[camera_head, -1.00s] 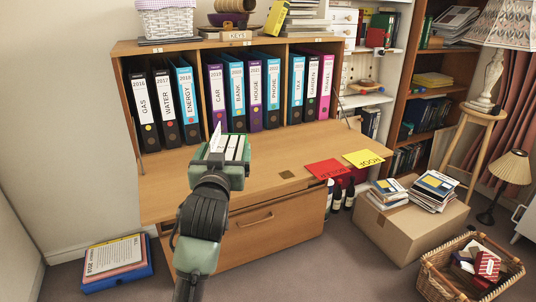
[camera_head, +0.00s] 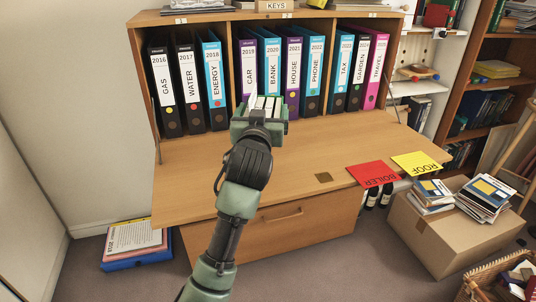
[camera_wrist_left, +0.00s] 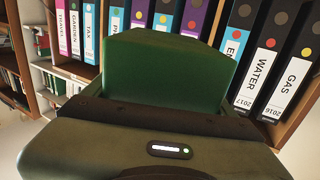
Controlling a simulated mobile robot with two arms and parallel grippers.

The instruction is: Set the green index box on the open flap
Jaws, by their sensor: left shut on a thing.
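The green index box (camera_wrist_left: 170,65) fills the middle of the left wrist view. My left gripper (camera_head: 259,120) is shut on it. In the head view the box's open top shows white cards (camera_head: 266,103), and my gripper hides most of its body. The open flap (camera_head: 300,160) is the wide wooden desk surface in front of the binders. The box is over the rear middle of the flap, in front of the binders. I cannot tell whether its base touches the wood. My right gripper is not in view.
Several binders (camera_head: 262,80) stand in the compartments behind the flap. A red BOILER card (camera_head: 373,174) and a yellow ROOF card (camera_head: 416,163) lie at the flap's right end. Bare wood lies on both sides of the box. A cardboard box (camera_head: 430,235) stands on the floor at right.

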